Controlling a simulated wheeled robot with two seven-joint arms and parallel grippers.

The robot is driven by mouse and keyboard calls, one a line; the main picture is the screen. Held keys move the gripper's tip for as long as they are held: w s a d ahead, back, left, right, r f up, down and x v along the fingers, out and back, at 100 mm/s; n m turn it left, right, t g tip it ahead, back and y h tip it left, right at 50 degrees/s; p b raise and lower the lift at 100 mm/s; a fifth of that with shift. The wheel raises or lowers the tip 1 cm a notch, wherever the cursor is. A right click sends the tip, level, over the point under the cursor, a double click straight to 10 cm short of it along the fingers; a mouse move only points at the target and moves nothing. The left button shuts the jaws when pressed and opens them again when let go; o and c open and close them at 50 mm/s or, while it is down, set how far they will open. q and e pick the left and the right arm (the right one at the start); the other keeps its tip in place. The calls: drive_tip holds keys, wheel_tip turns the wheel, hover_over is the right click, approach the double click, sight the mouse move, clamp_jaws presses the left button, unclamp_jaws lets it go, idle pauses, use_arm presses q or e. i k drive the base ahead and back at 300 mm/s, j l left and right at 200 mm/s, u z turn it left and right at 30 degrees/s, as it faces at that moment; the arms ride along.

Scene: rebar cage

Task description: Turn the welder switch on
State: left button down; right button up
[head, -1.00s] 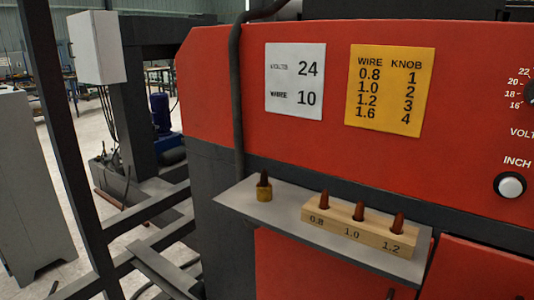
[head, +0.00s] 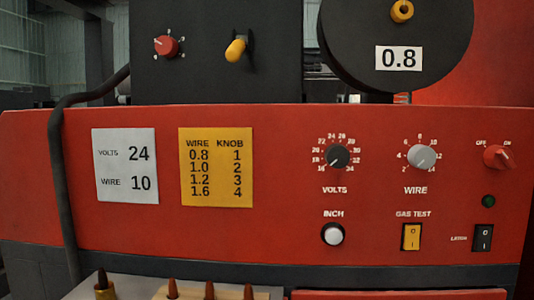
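The welder's red rotary switch (head: 497,157) is at the right of the red front panel (head: 290,230). OFF is printed at its upper left and ON at its upper right. Which label its pointer is turned to is too small to tell for sure. A dark green lamp (head: 488,201) below the switch looks unlit. Neither of my grippers is in view, and nothing covers the switch.
The panel also has a black volts knob (head: 338,157), a grey wire knob (head: 421,157), a white inch button (head: 333,235), a yellow gas test rocker (head: 411,237) and a black latch rocker (head: 483,238). A shelf with several brown tips (head: 172,290) juts out below.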

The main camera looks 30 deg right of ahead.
sight(496, 157)
drive_tip(key=i+j, duration=0.15)
drive_tip(key=j, duration=0.2)
drive_tip(key=i+j, duration=0.15)
drive_tip(key=j, duration=0.2)
drive_tip(key=i+j, duration=0.15)
drive_tip(key=j, duration=0.2)
drive_tip(key=i+j, duration=0.15)
drive_tip(key=j, duration=0.2)
drive_tip(key=i+j, duration=0.2)
drive_tip(key=j, duration=0.15)
drive_tip(key=z, duration=1.65)
